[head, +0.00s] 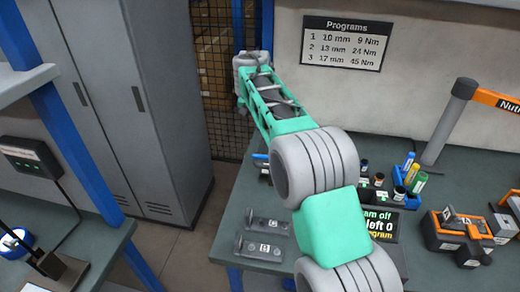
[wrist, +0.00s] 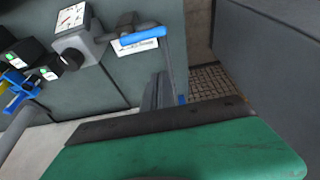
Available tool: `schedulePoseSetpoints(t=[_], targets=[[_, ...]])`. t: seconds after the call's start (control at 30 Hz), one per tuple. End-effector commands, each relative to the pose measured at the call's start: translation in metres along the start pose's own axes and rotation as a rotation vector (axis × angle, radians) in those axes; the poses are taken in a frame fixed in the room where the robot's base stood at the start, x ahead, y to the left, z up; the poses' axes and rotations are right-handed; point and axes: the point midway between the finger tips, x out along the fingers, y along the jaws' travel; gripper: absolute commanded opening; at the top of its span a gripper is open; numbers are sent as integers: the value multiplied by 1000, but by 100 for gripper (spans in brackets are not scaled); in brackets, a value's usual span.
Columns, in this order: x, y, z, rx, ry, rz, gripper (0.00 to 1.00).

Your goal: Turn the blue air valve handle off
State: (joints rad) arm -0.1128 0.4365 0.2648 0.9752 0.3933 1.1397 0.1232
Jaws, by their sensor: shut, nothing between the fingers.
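The blue air valve handle (wrist: 143,34) shows near the top of the wrist view, beside a grey block with a round-needle gauge (wrist: 72,17). The handle lies nearly level in that picture, pointing right from its grey stem. A white label sits just below it. My gripper (wrist: 160,90) shows as dark shut fingers beyond its green and black body, with nothing held. The fingers are below the handle in the picture and appear apart from it.
A workbench (head: 232,215) carries grey brackets (head: 264,224), a blue bin of bottles (head: 408,185) and an orange-black fixture (head: 458,238). A grey locker (head: 150,100) stands left of my arm. A mesh fence (head: 212,60) is behind. Floor shows between bench and locker.

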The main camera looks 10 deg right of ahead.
Motion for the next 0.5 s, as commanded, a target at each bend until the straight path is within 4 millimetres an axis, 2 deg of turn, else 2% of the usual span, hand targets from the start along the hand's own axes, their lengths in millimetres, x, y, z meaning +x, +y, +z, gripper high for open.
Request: schedulePoseSetpoints(t=[0.13, 0.23, 0.5], targets=[[4, 0, 0, -1, 0, 0, 0], [15, 0, 1, -2, -2, 1, 0], [71, 1, 0, -1, -3, 2, 0]])
